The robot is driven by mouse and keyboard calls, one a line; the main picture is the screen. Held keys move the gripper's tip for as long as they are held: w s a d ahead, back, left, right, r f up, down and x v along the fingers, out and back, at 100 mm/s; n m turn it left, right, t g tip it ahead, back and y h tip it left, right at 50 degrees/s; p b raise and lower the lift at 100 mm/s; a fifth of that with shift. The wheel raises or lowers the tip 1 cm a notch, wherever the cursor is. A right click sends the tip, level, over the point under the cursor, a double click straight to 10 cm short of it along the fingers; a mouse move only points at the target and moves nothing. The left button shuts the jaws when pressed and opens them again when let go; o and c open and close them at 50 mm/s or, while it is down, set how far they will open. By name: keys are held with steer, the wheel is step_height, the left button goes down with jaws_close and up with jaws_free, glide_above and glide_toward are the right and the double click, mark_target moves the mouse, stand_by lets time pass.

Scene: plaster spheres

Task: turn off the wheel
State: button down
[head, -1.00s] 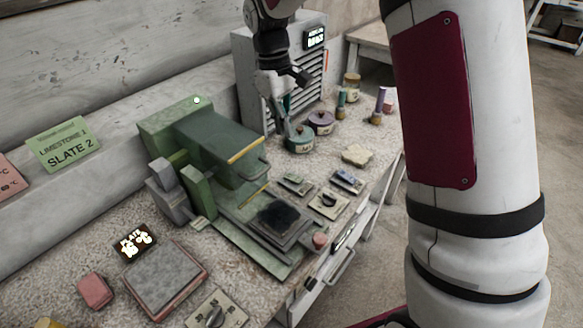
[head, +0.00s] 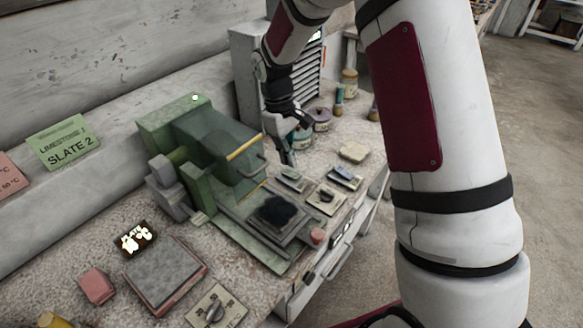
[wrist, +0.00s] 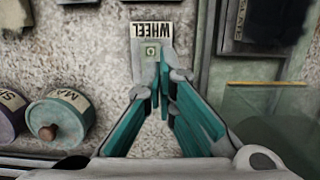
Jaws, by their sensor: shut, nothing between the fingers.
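The green machine (head: 215,150) stands on the bench with a small lamp (head: 195,97) on top, which looks pale pinkish white. A switch plate labelled WHEEL (wrist: 152,29) shows upside down in the wrist view, with a small square marked button (wrist: 150,51) below the label. My gripper (head: 289,160) is shut and empty, pointing down beside the machine's right side. In the wrist view its teal fingertips (wrist: 163,72) are together just by the button, over the plate's lower part. I cannot tell whether they touch it.
A teal-lidded jar (wrist: 58,118) and a purple jar (head: 321,118) stand behind my gripper. Small plates with controls (head: 326,196) lie in front of it. A tray with a dark patch (head: 277,213) lies before the machine. A drawer cabinet (head: 247,75) is behind.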

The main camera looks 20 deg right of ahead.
mark_target(293, 177)
steer(key=shift+s+d+f, duration=0.1)
steer(key=shift+s+f, duration=0.05)
steer(key=shift+f, duration=0.9)
steer(key=shift+s+d+f, duration=0.1)
steer(key=shift+s+f, duration=0.05)
steer(key=shift+f, duration=0.9)
